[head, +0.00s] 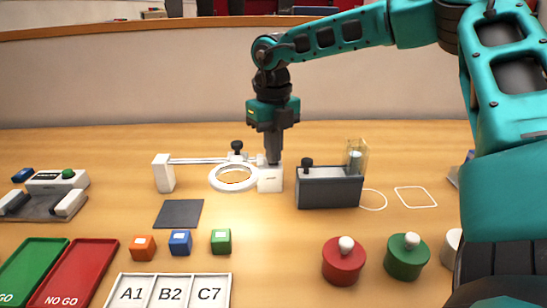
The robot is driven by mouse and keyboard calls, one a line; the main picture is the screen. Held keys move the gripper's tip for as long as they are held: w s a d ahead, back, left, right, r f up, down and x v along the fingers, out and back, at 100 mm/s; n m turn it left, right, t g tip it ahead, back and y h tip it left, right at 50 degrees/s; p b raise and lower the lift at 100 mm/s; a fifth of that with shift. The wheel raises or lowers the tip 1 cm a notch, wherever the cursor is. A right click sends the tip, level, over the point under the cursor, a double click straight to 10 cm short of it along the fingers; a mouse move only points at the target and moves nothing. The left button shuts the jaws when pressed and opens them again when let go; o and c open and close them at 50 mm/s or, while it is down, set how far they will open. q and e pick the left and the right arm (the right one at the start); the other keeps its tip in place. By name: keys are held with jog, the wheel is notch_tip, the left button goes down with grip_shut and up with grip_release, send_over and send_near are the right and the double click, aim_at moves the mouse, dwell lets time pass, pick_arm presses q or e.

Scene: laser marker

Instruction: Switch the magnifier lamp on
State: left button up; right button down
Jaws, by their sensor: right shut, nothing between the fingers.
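The magnifier lamp has a white ring (215,184) around a clear lens, low over the table in the middle. A white arm joins it to a white post (163,174) on its left, and a black knob (237,147) stands behind the ring. A small white block (270,182) sits just right of the ring. My right gripper (273,161) is shut and empty, pointing down at the top of this block. Its tips hide part of the block's top; I cannot tell whether they touch. I cannot tell if the lamp is lit. My left gripper is out of view.
A dark grey box (330,190) with a clear guard stands close right of the gripper. A dark square pad (179,214), small coloured cubes, and red (343,264) and green (407,257) knobbed pieces lie in front. GO/NO GO trays (77,283) are at left.

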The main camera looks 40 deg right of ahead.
jog(key=shift+r+p, duration=1.9)
jog(key=shift+r, duration=1.5)
jog(key=shift+f, duration=0.1)
